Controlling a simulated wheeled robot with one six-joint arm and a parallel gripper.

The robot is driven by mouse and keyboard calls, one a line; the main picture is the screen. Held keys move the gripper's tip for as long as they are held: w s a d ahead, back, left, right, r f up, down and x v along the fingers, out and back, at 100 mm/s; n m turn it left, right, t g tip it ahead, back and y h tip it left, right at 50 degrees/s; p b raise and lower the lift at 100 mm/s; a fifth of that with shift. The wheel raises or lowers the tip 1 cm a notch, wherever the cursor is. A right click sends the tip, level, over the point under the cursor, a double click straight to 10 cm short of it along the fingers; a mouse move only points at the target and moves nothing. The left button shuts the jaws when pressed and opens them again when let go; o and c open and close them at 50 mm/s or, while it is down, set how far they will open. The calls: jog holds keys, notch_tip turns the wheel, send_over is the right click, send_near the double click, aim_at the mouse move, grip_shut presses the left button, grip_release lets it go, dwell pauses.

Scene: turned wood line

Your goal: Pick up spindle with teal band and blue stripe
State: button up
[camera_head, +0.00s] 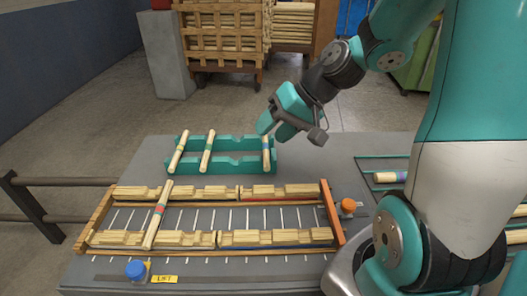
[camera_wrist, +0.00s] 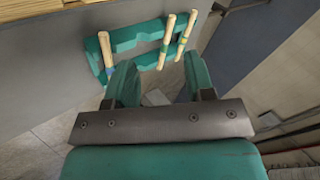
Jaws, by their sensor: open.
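A teal rack (camera_head: 237,144) at the back of the grey table bears three pale wooden spindles. The right spindle (camera_head: 267,153) has bands that look teal and blue. In the wrist view it is the left one (camera_wrist: 106,50), apart from the other two. The middle spindle (camera_head: 207,152) has a teal-looking band, and the left spindle (camera_head: 180,152) a yellow-green one; their exact stripes are too small to tell. My gripper (camera_head: 275,127) is above and just behind the right spindle, open and empty. In the wrist view, my gripper's fingers (camera_wrist: 160,75) are spread below the rack.
A wooden rack (camera_head: 240,202) in front holds a spindle (camera_head: 158,215) with red and bluish bands. A blue knob (camera_head: 136,269) and an orange knob (camera_head: 348,205) stand by it. Another banded spindle (camera_head: 388,177) lies right, beside my arm. A grey pillar (camera_head: 168,55) stands behind.

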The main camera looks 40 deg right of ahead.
jog(key=d+f+m+t+h, duration=0.1)
jog(key=d+f+m+t, duration=0.15)
jog(key=d, duration=0.45)
jog(key=d+f+m+t+h, duration=0.1)
jog(key=d+m, duration=0.2)
jog(key=d, duration=0.4)
send_near(266, 148)
jog(key=w+f, duration=0.3)
jog(key=shift+w+d+p+x, duration=0.15)
jog(key=shift+p+x, duration=0.25)
jog(key=shift+x, duration=0.9)
jog(key=shift+w+d+p+x, duration=0.15)
jog(key=shift+p+x, duration=0.25)
jog(key=shift+x, duration=0.85)
jog(key=shift+a+r, duration=0.1)
jog(key=shift+r, duration=0.1)
grip_shut()
